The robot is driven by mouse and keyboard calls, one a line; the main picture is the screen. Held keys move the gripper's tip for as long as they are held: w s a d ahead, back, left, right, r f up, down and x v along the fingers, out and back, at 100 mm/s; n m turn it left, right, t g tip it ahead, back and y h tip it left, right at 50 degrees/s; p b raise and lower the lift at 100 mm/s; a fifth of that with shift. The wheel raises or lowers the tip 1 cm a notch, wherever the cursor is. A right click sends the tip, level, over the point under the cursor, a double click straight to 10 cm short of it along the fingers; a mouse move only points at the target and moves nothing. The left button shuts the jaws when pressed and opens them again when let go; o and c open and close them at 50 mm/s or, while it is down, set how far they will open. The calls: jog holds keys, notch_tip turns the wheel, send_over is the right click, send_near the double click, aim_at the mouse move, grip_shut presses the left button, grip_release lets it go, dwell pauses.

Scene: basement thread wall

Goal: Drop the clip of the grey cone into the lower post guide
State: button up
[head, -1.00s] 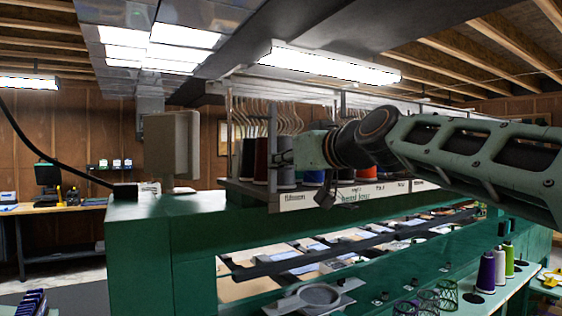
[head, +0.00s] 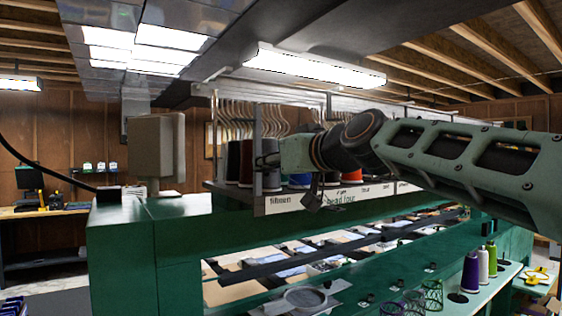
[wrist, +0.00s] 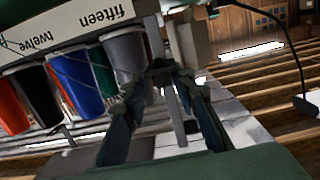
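The grey cone (wrist: 125,55) stands at the "fifteen" end of the cone shelf, beside the left finger in the wrist view. In the head view the grey cone (head: 272,181) is partly covered by the shelf post and my gripper. My gripper (head: 262,160) is level with the cones, close to the post at the shelf's end. In the wrist view my gripper (wrist: 168,80) has its two fingers either side of a grey upright bar. A dark piece shows near the tips; I cannot tell whether it is the clip or held. I cannot make out the lower post guide.
More cones stand along the shelf, including a blue cone (wrist: 75,88). A purple cone (head: 470,272) stands on the lower ledge at right. A dark rail (head: 300,262) runs below the shelf.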

jog(key=shift+s+a+f, duration=0.15)
jog(key=shift+f, duration=0.55)
jog(key=shift+s+d+r, duration=0.1)
jog(key=shift+s+d, duration=0.3)
jog(key=shift+s, duration=0.1)
jog(key=r+v, duration=0.1)
jog(key=v, duration=1)
jog(key=s+d+f+m+g+h, duration=0.25)
jog(key=s+f, duration=0.45)
jog(key=f, duration=0.7)
jog(key=s+d+f+m+g+h, duration=0.3)
jog(key=s+f, duration=0.4)
jog(key=f, duration=0.6)
jog(key=s+d+f+m+g+h, duration=0.25)
jog(key=s+d+f+h, duration=0.35)
jog(key=f, duration=0.8)
notch_tip(320, 180, up, 17)
jog(key=a+n+y+p, duration=0.1)
jog(key=y+p, duration=0.1)
jog(key=p, duration=1.4)
jog(key=shift+a, duration=0.25)
